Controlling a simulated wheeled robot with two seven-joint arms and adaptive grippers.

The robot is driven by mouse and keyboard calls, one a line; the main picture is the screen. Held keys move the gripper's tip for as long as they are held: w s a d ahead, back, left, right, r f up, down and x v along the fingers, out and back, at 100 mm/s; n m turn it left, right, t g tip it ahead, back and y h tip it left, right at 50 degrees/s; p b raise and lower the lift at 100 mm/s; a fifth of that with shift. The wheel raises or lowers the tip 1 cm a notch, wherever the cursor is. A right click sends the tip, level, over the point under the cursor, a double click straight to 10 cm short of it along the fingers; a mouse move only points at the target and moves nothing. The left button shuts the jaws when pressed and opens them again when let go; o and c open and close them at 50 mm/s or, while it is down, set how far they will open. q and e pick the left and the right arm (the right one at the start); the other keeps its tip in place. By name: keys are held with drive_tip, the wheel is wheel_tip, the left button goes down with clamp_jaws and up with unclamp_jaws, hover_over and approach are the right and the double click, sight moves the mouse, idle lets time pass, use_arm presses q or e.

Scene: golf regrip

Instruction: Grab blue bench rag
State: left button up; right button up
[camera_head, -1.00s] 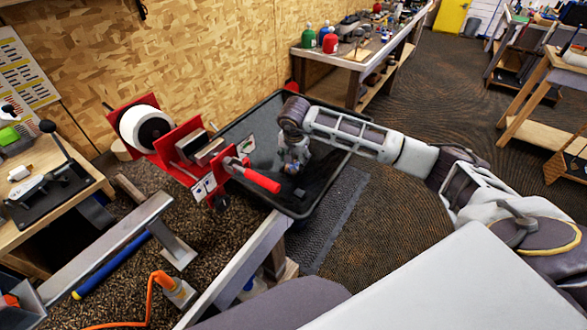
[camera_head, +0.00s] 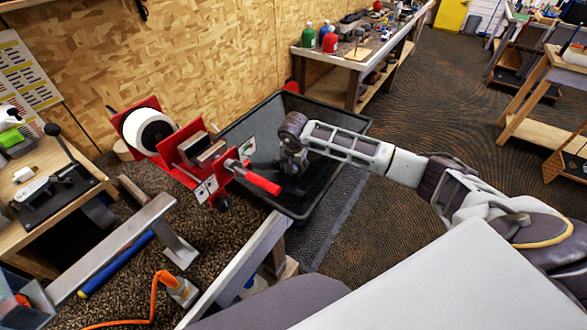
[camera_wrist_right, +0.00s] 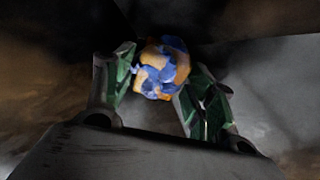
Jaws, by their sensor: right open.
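A crumpled blue-and-orange cloth (camera_wrist_right: 160,70), seemingly the bench rag, shows in the right wrist view. It lies at the far end of the space between my right fingers. My right gripper (camera_head: 293,168) reaches down into the black bin (camera_head: 352,126) in the head view. It is open, with a green-padded finger on each side of the cloth in the wrist view. I cannot tell whether the fingers touch the cloth. The cloth is not distinguishable in the head view. My left gripper is not in view.
A red clamp-like machine with a white drum (camera_head: 150,130) and a red handle (camera_head: 262,183) stands at the bin's left edge. The bin's walls surround my right gripper. Open floor lies to the right.

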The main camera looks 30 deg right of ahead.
sight(294, 166)
drive_tip(key=c, duration=0.7)
drive_tip(key=shift+r, duration=0.2)
drive_tip(key=shift+c, duration=0.2)
wheel_tip(294, 166, up, 10)
drive_tip(key=b, duration=0.2)
drive_tip(key=shift+f, duration=0.15)
idle(0.4)
